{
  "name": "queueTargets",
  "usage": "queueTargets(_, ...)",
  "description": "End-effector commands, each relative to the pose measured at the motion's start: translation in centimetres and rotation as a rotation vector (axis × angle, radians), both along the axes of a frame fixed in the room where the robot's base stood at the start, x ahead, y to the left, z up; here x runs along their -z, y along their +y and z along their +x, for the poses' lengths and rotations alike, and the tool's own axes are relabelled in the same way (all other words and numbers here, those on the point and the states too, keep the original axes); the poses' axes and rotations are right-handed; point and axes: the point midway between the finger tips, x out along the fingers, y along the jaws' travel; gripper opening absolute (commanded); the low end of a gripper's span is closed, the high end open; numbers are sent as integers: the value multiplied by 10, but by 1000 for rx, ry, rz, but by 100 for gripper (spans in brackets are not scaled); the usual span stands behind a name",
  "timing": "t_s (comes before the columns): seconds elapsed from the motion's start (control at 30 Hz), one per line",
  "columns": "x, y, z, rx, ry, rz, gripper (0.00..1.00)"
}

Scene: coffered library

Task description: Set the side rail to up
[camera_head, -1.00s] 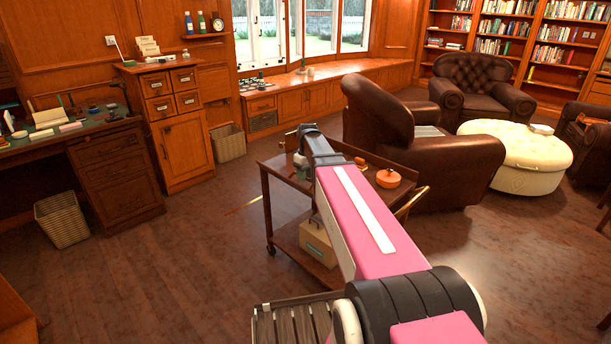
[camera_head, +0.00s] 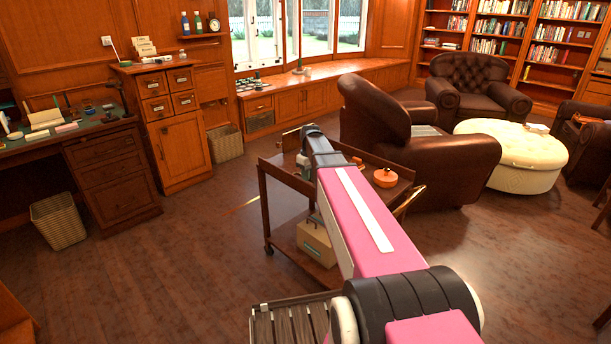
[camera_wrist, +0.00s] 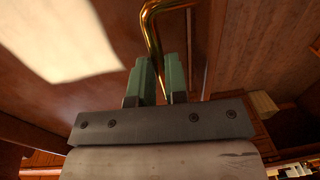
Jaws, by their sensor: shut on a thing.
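A brass side rail (camera_wrist: 150,28) shows in the wrist view as a bent, shiny bar. It comes down from the top of the picture to between the green-padded fingers of my gripper (camera_wrist: 162,78), which is shut on it. The wooden cart (camera_head: 285,228) stands in the middle of the head view with two shelves. My pink arm reaches over it and covers much of its top. My gripper is hard to make out in the head view, at the far end of the arm. A brass bar (camera_head: 409,203) shows at the cart's right end.
An orange round pot (camera_head: 385,178) sits on the cart's top, and a tan box (camera_head: 316,241) on its lower shelf. A brown armchair (camera_head: 445,165) stands close behind the cart's right side. The floor (camera_head: 170,265) to the left is clear.

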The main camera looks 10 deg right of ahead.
Motion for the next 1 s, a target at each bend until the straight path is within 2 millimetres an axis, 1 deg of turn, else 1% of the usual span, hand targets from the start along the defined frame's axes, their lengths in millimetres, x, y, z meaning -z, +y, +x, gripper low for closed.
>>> queueTargets(0.03, 1, -5, 4, 0, -7, -13, 0)
queueTargets(0.13, 1, -5, 5, 1, -9, -13, 0)
queueTargets(0.17, 1, -5, 5, 1, -9, -13, 24)
queueTargets(0.2, 1, -5, 5, 1, -8, -13, 37)
queueTargets(0.23, 1, -5, 5, 1, -8, -13, 39)
queueTargets(0.5, 0, -4, 3, 1, -5, -10, 39)
queueTargets(0.63, -7, -4, 3, 1, -6, -9, 39)
queueTargets(0.77, -25, -5, 4, 2, -7, -9, 39)
queueTargets(1.0, -67, -8, 6, 2, -7, -10, 39)
